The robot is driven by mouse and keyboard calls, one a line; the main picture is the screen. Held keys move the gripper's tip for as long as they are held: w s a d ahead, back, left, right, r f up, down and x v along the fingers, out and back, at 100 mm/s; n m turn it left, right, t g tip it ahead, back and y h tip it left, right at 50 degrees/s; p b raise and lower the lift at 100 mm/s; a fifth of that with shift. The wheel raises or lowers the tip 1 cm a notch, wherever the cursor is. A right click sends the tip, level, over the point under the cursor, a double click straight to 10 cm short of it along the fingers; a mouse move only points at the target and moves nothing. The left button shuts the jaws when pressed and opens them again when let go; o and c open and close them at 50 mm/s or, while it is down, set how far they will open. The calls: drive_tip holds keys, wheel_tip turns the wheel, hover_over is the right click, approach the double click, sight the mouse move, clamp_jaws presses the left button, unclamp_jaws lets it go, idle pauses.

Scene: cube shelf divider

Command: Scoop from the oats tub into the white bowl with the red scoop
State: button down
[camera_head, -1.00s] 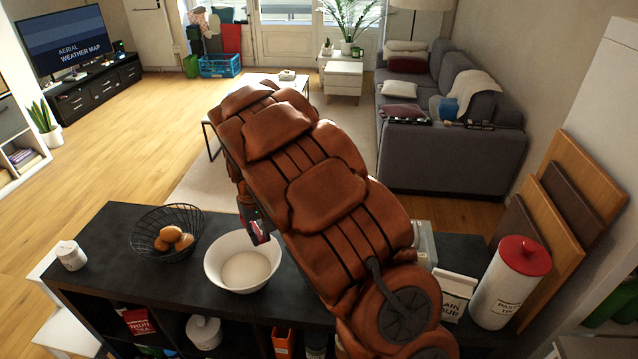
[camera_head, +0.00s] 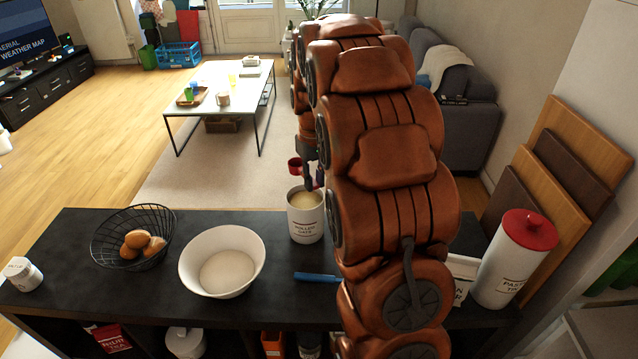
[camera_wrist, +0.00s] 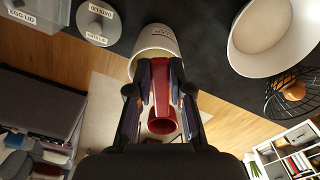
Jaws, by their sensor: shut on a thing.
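The white oats tub (camera_head: 306,222), labelled rolled oats, stands open on the dark shelf top, with pale oats near its rim. The white bowl (camera_head: 222,262) stands to its left with a pale, flat layer in its bottom; it also shows in the wrist view (camera_wrist: 272,38). My gripper (camera_head: 310,182) is above the tub's far side, partly hidden by my arm. In the wrist view my gripper (camera_wrist: 163,92) is shut on the red scoop (camera_wrist: 161,108), its fingers on both sides. The scoop's red cup (camera_head: 295,165) is above the tub's rim, apart from it; its contents cannot be seen.
A black wire basket (camera_head: 133,237) with brown eggs or rolls is left of the bowl. A blue strip (camera_head: 317,277) lies in front of the tub. A red-lidded pasta canister (camera_head: 514,258) and leaning boards (camera_head: 560,185) are at right. A round grey lid (camera_wrist: 97,22) lies beside the tub.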

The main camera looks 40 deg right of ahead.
drive_tip(key=shift+w+d+f+g+y+p, duration=0.1)
drive_tip(key=shift+w+d+g+y+p, duration=0.15)
drive_tip(key=shift+g+p, duration=0.65)
drive_tip(key=shift+w+d+f+g+p, duration=0.1)
drive_tip(key=shift+w+d+g+p, duration=0.15)
drive_tip(key=shift+g+p, duration=0.6)
drive_tip(key=shift+w+d+f+g+y+p, duration=0.15)
drive_tip(key=shift+w+g+p, duration=0.2)
drive_tip(key=shift+g+p, duration=0.5)
drive_tip(key=shift+r+g, duration=0.1)
drive_tip(key=shift+g, duration=0.2)
drive_tip(key=b, duration=0.4)
hover_over(306, 215)
drive_tip(key=s+d, duration=0.1)
drive_tip(key=d, duration=0.1)
wheel_tip(306, 215, down, 8)
idle(0.4)
drive_tip(key=shift+d+r, duration=0.1)
drive_tip(key=shift+d, duration=0.05)
idle(1.0)
